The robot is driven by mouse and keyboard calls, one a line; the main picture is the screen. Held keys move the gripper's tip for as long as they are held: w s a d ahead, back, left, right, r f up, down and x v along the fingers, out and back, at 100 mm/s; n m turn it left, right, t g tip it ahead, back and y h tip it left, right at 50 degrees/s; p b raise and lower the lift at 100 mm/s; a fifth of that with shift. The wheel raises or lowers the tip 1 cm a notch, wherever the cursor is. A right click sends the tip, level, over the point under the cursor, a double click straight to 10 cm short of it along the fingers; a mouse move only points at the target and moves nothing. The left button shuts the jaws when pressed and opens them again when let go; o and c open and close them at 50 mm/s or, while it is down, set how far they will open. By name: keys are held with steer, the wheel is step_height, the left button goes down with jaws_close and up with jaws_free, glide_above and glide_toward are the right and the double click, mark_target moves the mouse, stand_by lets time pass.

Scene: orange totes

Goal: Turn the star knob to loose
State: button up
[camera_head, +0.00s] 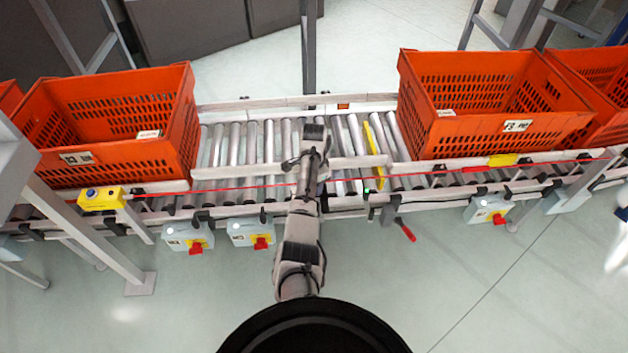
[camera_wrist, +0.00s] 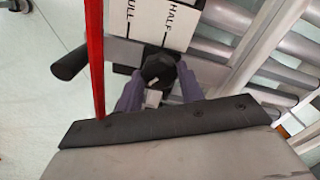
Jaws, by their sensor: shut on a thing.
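The star knob (camera_wrist: 158,66) shows in the wrist view as a dark, roundish knob with a small pale mark on it. It sits just below a white plate (camera_wrist: 150,20) lettered HALF and, partly cut off, what reads as ULL. My gripper (camera_wrist: 159,86) has one finger on each side of the knob and is shut on it. The knob's underside and the finger contact are partly hidden. In the head view my arm reaches over the conveyor, and the knob cannot be made out there.
A red cord (camera_wrist: 95,60) runs close beside my gripper. A black cylindrical part (camera_wrist: 70,63) sticks out left of it. Conveyor rollers (camera_head: 245,140) lie between a left orange tote (camera_head: 115,125) and a right orange tote (camera_head: 490,120). A red-handled lever (camera_head: 406,230) hangs at the front.

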steer(key=n+p, duration=0.1)
steer(key=n, duration=0.2)
steer(key=shift+r+n, duration=0.1)
steer(key=shift+n, duration=0.2)
steer(key=shift+a+n+p, duration=0.1)
steer(key=shift+n+p, duration=0.25)
steer(key=shift+n, duration=1.35)
steer(key=o, duration=1)
step_height(320, 180, up, 14)
steer(key=shift+f+b, duration=0.15)
steer(key=shift+b, duration=0.75)
